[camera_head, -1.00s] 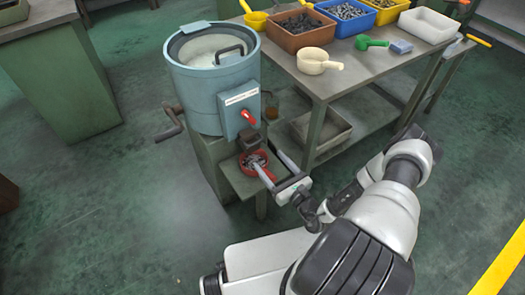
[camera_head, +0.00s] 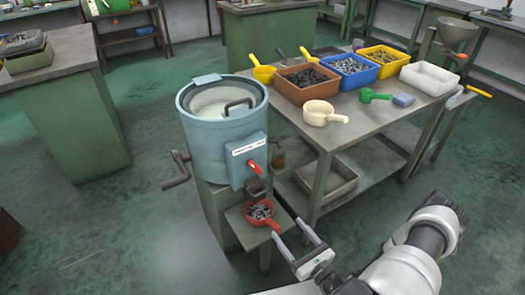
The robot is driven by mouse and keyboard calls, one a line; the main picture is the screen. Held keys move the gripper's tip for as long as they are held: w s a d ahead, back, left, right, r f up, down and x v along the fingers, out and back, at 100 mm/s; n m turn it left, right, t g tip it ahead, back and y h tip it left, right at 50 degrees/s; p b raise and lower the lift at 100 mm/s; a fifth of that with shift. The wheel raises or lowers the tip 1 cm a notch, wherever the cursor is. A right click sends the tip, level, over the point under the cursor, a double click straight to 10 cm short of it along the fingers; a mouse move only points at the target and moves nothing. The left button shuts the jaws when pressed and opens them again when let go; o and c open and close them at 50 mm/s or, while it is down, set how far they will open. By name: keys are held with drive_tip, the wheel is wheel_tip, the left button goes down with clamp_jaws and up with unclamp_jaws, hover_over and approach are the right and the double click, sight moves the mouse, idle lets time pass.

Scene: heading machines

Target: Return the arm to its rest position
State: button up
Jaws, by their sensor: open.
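My arm comes in from the lower right. My gripper (camera_head: 288,231) is open, its two fingers pointing up and left toward the red scoop (camera_head: 254,222). The scoop, filled with small grey metal parts, rests on the small green shelf (camera_head: 246,238) under the machine's spout. Its handle points toward my gripper and ends near the fingertips. The fingers look empty. I cannot tell exactly how wide the gap to the handle is.
The blue drum machine (camera_head: 222,135) with a side crank (camera_head: 176,172) stands just beyond my gripper. The workbench (camera_head: 345,128) to its right holds bins of parts, scoops and a white tray (camera_head: 430,78). Open green floor lies at left and right.

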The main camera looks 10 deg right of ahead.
drive_tip(key=s+a+r+n+g+y, duration=0.1)
drive_tip(key=a+r+n+g+y, duration=0.3)
drive_tip(key=r+n+g, duration=0.45)
drive_tip(key=s+a+r+n+g+y, duration=0.1)
drive_tip(key=a+r+n+g+y, duration=0.4)
drive_tip(key=r+n, duration=0.65)
drive_tip(key=s+d+r+n+t+h, duration=0.1)
drive_tip(key=s+r+n+h, duration=0.35)
drive_tip(key=r, duration=0.45)
drive_tip(key=s+r+n+h, duration=0.3)
drive_tip(key=r+n+h, duration=0.15)
drive_tip(key=r, duration=0.35)
drive_tip(key=s+d+r+n+t+h, duration=0.1)
drive_tip(key=s+r+n+h, duration=0.25)
drive_tip(key=r+h, duration=0.4)
wheel_tip(320, 180, up, 20)
drive_tip(key=y+p, duration=0.2)
drive_tip(key=p, duration=1.6)
drive_tip(key=shift+s+f, duration=0.2)
drive_tip(key=shift+s, duration=0.15)
